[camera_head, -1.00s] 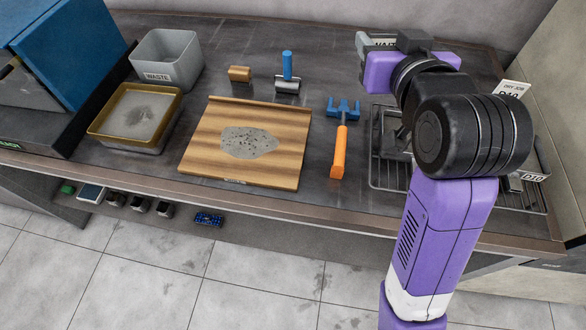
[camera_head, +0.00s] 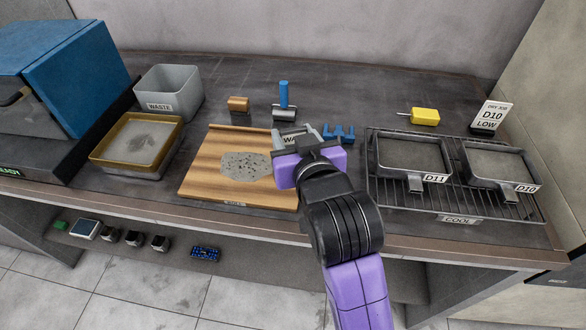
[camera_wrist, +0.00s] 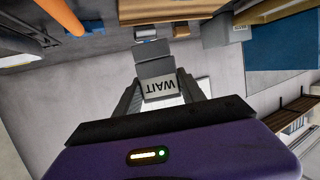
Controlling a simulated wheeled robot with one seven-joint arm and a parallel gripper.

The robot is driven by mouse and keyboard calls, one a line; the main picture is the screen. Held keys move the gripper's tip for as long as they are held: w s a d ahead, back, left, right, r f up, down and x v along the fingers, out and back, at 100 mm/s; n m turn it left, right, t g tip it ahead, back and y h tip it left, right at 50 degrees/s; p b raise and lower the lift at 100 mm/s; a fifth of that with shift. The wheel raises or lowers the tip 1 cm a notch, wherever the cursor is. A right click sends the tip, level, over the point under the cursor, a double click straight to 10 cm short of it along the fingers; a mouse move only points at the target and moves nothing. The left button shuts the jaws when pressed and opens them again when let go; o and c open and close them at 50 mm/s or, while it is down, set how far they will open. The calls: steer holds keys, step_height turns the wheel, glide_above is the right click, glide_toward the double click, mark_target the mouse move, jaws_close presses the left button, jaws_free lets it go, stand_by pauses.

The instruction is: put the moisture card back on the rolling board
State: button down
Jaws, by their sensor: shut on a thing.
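My gripper (camera_head: 304,138) is shut on the moisture card (camera_head: 288,141), a small grey card with a pale face. In the wrist view the card (camera_wrist: 160,87) sits between the fingers, and its word WAIT shows upside down. In the head view, the gripper and card appear over the right edge of the rolling board (camera_head: 200,165). The board is striped wood with a raised back strip and a grey speckled patch (camera_head: 243,166) in its middle. My gripper and arm hide part of its right side. I cannot tell how high the card is above it.
A blue-handled roller (camera_head: 284,100) and a wooden block (camera_head: 238,104) stand behind the board. A blue-headed tool (camera_head: 340,133) lies to its right, partly hidden. A brass-rimmed tray (camera_head: 100,158) is left. Pans D11 (camera_head: 377,151) and D10 (camera_head: 470,162) sit on the rack at right.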

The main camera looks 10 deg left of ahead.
step_height(320, 180, down, 9)
steer(key=shift+f, duration=0.2)
stand_by(0.3)
steer(key=shift+f, duration=0.1)
steer(key=c, duration=0.7)
jaws_free()
steer(key=shift+s+d, duration=0.1)
steer(key=v, duration=1.2)
steer(key=shift+b, duration=0.4)
